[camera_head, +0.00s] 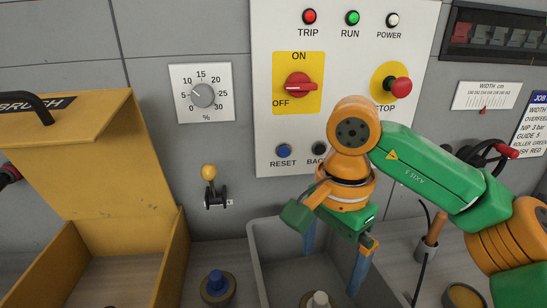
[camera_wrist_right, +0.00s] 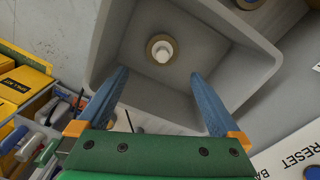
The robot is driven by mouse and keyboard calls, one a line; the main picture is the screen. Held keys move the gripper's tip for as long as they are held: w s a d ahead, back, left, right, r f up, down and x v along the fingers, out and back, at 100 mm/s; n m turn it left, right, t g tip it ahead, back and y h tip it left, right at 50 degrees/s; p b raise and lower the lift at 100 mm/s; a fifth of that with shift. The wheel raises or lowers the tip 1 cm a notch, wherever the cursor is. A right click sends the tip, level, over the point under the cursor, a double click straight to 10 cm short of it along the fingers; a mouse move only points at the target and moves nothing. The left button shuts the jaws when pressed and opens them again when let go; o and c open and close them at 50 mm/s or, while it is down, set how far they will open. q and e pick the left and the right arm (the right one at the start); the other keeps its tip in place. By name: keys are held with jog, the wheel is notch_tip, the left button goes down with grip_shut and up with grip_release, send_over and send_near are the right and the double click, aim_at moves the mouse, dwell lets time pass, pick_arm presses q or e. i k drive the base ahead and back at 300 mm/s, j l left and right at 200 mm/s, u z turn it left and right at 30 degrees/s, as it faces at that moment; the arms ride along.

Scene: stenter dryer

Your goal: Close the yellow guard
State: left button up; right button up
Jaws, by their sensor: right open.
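The yellow guard (camera_head: 85,155) is at the left of the head view, raised and tilted open. It has a black handle (camera_head: 28,104) and a dark label reading "BRUSH" on its top edge. Below it, a yellow-walled box (camera_head: 168,262) stands open with a bare floor. My right gripper (camera_head: 333,258) is open and empty, pointing down over a grey bin, well to the right of the guard. The wrist view shows its two blue fingers (camera_wrist_right: 158,78) apart with nothing between them. My left gripper is not in view.
The grey bin (camera_head: 256,262) holds a white-topped button (camera_wrist_right: 163,50). A blue button (camera_head: 217,284) and a small yellow-knobbed lever (camera_head: 209,174) lie between guard and gripper. The control panel (camera_head: 262,130) stands behind. The wrist view shows a tool tray (camera_wrist_right: 60,92) at left.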

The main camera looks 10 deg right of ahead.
aim_at(88, 154)
jog(key=k, duration=1.45)
